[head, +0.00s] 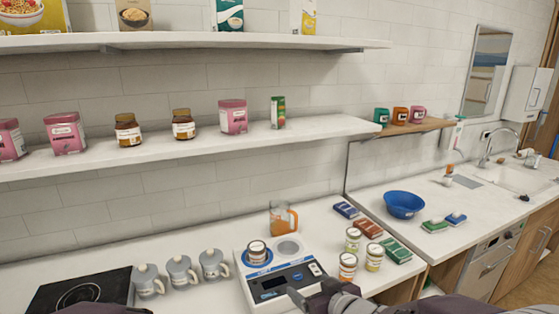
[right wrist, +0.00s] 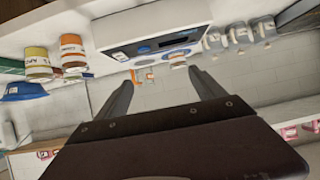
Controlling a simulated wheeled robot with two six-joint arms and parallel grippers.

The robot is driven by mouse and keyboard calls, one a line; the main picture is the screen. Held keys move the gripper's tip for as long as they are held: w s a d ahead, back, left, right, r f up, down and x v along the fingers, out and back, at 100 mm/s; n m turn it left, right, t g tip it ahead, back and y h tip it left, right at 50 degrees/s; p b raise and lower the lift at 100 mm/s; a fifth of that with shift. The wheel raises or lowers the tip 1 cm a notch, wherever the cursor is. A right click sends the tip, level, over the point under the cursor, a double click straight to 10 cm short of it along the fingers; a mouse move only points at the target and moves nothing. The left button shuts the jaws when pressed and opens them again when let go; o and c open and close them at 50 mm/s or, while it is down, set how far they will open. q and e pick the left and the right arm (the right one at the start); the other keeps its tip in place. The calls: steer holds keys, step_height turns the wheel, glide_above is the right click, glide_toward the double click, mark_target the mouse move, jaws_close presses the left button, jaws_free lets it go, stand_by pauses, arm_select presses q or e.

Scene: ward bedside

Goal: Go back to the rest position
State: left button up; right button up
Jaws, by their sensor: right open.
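My right gripper (head: 312,291) is at the bottom middle of the head view, in front of the white device (head: 262,297) on the counter. In the right wrist view its two fingers (right wrist: 160,78) stand apart with nothing between them. The device has a blue-edged panel with a dark display. A small labelled jar (head: 257,252) stands on its round blue pad. My left gripper does not show; only a dark part of my own shows at the lower left edge.
Several jars (head: 347,266) and flat packets (head: 368,228) lie right of the device. A blue bowl (head: 404,204) and sink (head: 522,177) are farther right. Shelves (head: 200,145) overhang the counter.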

steer(key=s+d+f+m+g+h, duration=0.4)
steer(key=s+d+f+h, duration=0.1)
steer(key=d+f, duration=0.35)
steer(key=s+f+g, duration=0.2)
steer(key=s+g, duration=0.1)
steer(key=s, duration=0.3)
steer(key=s+d+f+g, duration=0.1)
steer(key=s+g, duration=0.2)
steer(key=s, duration=0.3)
steer(key=shift+f+m, duration=0.4)
